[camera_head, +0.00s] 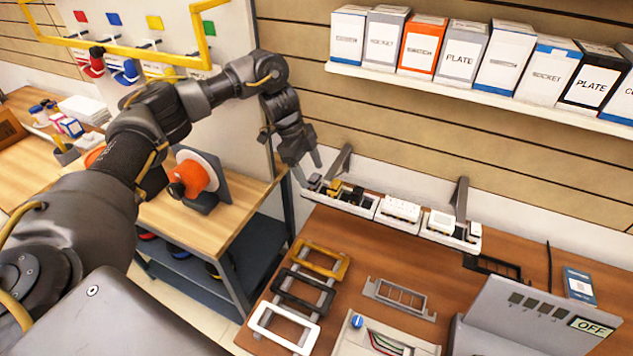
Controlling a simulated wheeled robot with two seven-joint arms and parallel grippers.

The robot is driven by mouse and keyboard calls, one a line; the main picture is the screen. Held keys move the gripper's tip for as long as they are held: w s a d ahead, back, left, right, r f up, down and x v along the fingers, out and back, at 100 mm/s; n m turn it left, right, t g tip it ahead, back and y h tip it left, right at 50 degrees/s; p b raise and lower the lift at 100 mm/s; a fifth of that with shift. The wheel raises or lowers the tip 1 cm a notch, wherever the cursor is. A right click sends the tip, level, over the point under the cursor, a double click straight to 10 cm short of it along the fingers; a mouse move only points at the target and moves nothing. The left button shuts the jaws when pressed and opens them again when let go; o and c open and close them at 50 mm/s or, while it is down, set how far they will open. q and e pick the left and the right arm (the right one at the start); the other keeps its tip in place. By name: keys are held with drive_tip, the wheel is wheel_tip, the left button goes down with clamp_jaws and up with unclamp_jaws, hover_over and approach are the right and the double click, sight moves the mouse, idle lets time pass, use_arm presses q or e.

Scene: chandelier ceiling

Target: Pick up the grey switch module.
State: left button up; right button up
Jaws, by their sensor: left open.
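My left gripper (310,172) is open and empty. It points down just above the left end of the left module bin (368,212), at the back of the brown table. That bin holds small yellow (333,187), black and grey-looking modules. The grey one (315,182) sits at the left end, close under my fingertips; I cannot tell for sure that it is the grey switch module. I see no contact between fingers and modules. My right gripper is out of view.
Metal brackets (340,160) rise behind the bins. Gold, black and white frames (285,328) lie in front. A grey tester (530,318) reads OFF. A shelf of boxes (462,50) hangs above.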

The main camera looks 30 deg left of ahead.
use_arm(q)
drive_tip(key=shift+x, duration=1.1)
drive_tip(key=c, duration=1.1)
drive_tip(key=shift+o, duration=0.2)
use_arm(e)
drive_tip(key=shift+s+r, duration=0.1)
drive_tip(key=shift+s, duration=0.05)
use_arm(q)
drive_tip(key=shift+w+r, duration=0.1)
drive_tip(key=shift+r, duration=0.05)
